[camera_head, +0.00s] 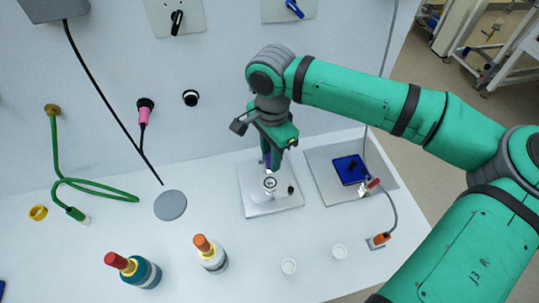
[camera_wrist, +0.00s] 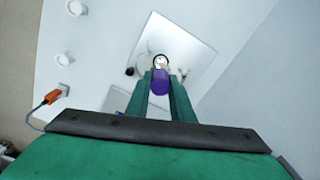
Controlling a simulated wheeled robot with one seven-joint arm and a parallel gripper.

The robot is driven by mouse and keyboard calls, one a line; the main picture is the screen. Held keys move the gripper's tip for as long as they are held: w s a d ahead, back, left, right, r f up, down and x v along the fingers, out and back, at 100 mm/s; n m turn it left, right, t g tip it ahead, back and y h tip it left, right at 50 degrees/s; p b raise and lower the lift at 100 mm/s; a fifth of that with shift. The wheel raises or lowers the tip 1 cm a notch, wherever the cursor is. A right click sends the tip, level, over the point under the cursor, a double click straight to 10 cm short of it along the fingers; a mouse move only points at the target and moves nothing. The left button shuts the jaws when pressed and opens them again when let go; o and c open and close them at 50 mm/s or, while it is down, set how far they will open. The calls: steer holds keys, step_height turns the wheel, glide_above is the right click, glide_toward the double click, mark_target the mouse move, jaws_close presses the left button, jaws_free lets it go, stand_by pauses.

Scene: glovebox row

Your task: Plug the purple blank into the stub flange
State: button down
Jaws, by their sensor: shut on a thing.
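The purple blank (camera_wrist: 160,84) is held between the fingers of my gripper (camera_wrist: 160,78) in the wrist view. In the head view my gripper (camera_head: 272,160) points down over a grey plate, with a little of the purple blank (camera_head: 267,157) showing between its fingers. The stub flange (camera_head: 270,184) is a short upright piece with a ring-shaped top on that plate. It also shows in the wrist view (camera_wrist: 161,60), just past the end of the blank. The blank is close to the flange top; I cannot tell whether they touch.
A second plate with a blue tray (camera_head: 349,169) lies to the right. An orange connector (camera_head: 380,240) on a grey cable is at the right edge. The wall rises behind.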

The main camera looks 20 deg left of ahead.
steer(key=shift+f, duration=2.85)
steer(key=shift+f, duration=1.2)
steer(key=c, duration=1.5)
jaws_free()
steer(key=shift+o, duration=0.2)
step_height(320, 180, up, 11)
steer(key=shift+f, duration=0.1)
